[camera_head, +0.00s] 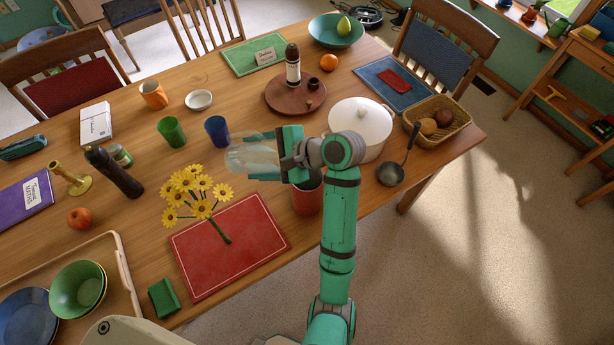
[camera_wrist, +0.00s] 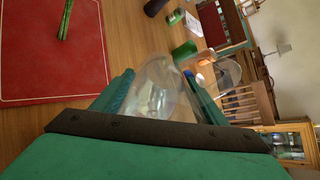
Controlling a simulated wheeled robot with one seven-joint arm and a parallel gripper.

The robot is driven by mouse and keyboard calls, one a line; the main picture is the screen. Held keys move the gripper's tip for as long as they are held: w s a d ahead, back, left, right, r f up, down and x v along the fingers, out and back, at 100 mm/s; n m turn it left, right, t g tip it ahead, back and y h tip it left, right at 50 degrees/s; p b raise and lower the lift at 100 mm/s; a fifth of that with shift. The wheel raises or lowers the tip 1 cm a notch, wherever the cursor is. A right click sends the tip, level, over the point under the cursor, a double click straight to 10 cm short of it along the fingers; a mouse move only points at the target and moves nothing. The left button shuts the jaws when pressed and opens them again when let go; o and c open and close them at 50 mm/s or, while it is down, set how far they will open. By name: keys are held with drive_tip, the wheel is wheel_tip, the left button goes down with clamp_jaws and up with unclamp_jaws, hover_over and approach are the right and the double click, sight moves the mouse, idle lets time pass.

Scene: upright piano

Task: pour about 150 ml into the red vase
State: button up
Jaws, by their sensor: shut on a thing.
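My gripper (camera_head: 262,158) is shut on a clear, see-through vessel (camera_head: 250,158), held over the table near the blue cup. The vessel also shows between the fingers in the wrist view (camera_wrist: 158,92); I cannot tell how much liquid is in it or how far it tilts. A red vessel (camera_head: 306,200), which looks like the red vase, stands on the table right of the red placemat. My arm covers its top and part of its side, so its mouth is mostly hidden. I do not make it out in the wrist view.
Yellow flowers (camera_head: 196,186) lie with their stems on the red placemat (camera_head: 222,262). A blue cup (camera_head: 217,131) and green cup (camera_head: 172,131) stand left of my gripper. A white pot (camera_head: 361,122), a ladle (camera_head: 391,174) and a basket (camera_head: 447,113) are at right.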

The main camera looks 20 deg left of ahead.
sight(244, 150)
drive_tip(key=shift+d+r+y+p, duration=0.2)
drive_tip(key=shift+r+y+p, duration=0.75)
drive_tip(key=shift+r+y, duration=0.3)
idle(1.8)
drive_tip(key=shift+d+r+y+p, duration=0.25)
drive_tip(key=shift+d+y+p, duration=0.1)
drive_tip(key=shift+d+p, duration=0.1)
idle(1.4)
drive_tip(key=f+h, duration=0.2)
drive_tip(key=a+f+h, duration=0.1)
drive_tip(key=h, duration=0.1)
drive_tip(key=shift+a+f, duration=0.15)
drive_tip(key=shift+f, duration=0.2)
drive_tip(key=shift+f+h, duration=0.4)
drive_tip(key=shift+h, duration=0.1)
drive_tip(key=shift+f, duration=0.15)
idle(1.1)
